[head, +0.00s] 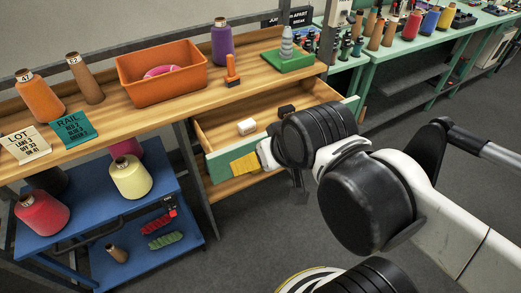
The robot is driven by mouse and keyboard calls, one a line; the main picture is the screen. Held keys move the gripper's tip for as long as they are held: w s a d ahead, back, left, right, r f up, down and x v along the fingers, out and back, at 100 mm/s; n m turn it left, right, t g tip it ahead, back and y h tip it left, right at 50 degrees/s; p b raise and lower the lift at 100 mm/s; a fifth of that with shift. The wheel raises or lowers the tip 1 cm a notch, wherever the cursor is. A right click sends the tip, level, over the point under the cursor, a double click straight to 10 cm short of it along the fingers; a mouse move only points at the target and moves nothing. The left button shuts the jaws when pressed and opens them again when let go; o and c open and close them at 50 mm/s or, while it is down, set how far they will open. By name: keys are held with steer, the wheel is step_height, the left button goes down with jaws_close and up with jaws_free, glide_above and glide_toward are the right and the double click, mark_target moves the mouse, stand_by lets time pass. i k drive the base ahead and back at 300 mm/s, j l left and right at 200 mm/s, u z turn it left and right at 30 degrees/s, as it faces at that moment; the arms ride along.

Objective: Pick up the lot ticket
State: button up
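The lot ticket (24,144) is a cream card with dark print whose top line reads LOT. It lies near the front edge of the wooden bench top at the far left in the head view. A teal card (72,129) headed RAIL lies just to its right. My gripper (300,196) hangs low beside the open drawer, far to the right of the ticket and apart from it. It is small, dark and partly hidden by my arm, so its fingers cannot be made out.
On the bench (185,98) stand orange, brown and purple cones, an orange bin (162,82) and an orange-handled tool (232,72). The open drawer (225,160) juts out below. A blue cart (148,207) with yarn cones stands under the ticket's end.

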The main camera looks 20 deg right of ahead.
mark_target(27, 145)
steer(key=u, duration=1.3)
